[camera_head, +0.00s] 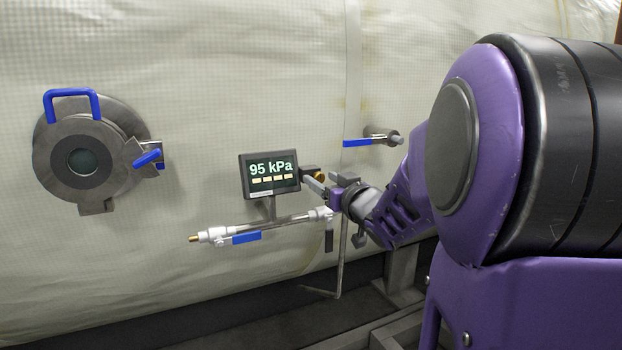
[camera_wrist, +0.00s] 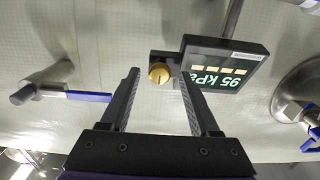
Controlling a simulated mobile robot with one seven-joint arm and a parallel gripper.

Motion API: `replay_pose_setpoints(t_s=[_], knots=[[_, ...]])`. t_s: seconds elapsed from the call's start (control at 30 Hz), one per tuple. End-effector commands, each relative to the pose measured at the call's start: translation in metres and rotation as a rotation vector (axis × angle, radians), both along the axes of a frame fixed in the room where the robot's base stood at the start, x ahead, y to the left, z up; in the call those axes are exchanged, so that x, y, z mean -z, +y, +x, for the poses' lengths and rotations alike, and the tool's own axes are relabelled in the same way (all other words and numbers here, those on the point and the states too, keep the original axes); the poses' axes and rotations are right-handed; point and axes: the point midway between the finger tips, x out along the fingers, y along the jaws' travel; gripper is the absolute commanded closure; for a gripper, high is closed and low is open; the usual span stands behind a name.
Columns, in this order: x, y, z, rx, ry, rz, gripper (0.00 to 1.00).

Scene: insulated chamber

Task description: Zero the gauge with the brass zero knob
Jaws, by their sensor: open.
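The gauge (camera_head: 270,173) is a dark box with a lit display reading "95 kPa" and a row of small pale buttons below the number. It also shows, turned over, at the upper right of the wrist view (camera_wrist: 228,65). The brass zero knob (camera_wrist: 159,73) is a round knob on a dark block at the gauge's side; in the head view it shows small (camera_head: 320,176), partly hidden by my gripper. My gripper (camera_wrist: 160,82) is open, its fingers pointing towards the knob. The knob appears between the fingertips in the wrist view; I cannot tell whether they touch it.
Below the gauge runs a pipe with a blue-handled valve (camera_head: 246,237). Another blue lever (camera_head: 357,143) is on a stub at the right. A round port (camera_head: 83,160) with blue handles is at the left. The pale quilted wall (camera_head: 200,60) is clear above the gauge.

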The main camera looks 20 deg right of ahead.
Motion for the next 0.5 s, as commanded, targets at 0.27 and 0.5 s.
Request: replay_pose_setpoints(t_s=[0.27, 0.5], knots=[[-0.0001, -0.0001, -0.0001, 0.0, 0.0, 0.0, 0.46], [-0.0002, -0.0002, 0.0, 0.0, 0.0, 0.0, 0.9]])
